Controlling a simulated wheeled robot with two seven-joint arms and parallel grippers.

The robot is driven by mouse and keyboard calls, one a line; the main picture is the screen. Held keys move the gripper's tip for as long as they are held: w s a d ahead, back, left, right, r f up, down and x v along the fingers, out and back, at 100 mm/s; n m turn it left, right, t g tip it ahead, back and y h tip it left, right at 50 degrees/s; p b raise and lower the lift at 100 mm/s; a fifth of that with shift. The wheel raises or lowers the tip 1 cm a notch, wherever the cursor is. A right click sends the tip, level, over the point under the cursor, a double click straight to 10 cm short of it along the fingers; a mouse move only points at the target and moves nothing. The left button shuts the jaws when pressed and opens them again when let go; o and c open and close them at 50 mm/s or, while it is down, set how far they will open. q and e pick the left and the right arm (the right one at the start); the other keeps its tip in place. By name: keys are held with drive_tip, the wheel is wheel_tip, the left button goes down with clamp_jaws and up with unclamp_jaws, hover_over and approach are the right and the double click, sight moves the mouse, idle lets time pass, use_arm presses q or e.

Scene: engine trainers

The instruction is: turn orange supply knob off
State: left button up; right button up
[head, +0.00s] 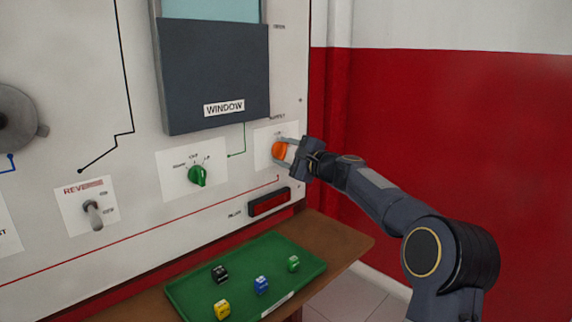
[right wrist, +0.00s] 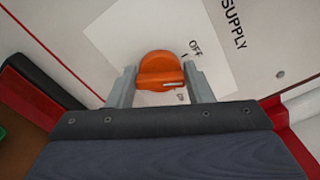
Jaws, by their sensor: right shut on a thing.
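The orange supply knob (head: 279,150) sits on a white plate at the right side of the upright trainer panel (head: 140,150). My right gripper (head: 286,148) reaches it from the right and is shut on it. In the right wrist view, the orange knob (right wrist: 160,72) is between the two grey fingers (right wrist: 158,84), one on each side. The printed words OFF and SUPPLY show above and right of the knob. A pale mark on the knob's lower right edge is visible. Part of the plate's lettering is hidden in the head view. My left gripper is not in view.
A green knob (head: 197,175) and a grey REVERSE switch (head: 93,215) are on the panel to the left. A dark WINDOW panel (head: 212,75) is above. A green tray (head: 190,287) with several coloured cubes lies on a brown shelf (head: 340,243) below. A red wall is at right.

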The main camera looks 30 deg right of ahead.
drive_tip(key=n+b, duration=0.2)
drive_tip(key=n, duration=0.1)
drive_tip(key=shift+f+b, duration=0.25)
drive_tip(key=shift+b, duration=0.05)
drive_tip(key=shift+a+n+b, duration=0.1)
drive_tip(key=shift+n+b, duration=0.65)
drive_tip(key=shift+n, duration=0.55)
drive_tip(key=shift+r, duration=0.1)
drive_tip(key=o, duration=1)
drive_tip(key=b+v, duration=0.1)
drive_tip(key=v, duration=0.7)
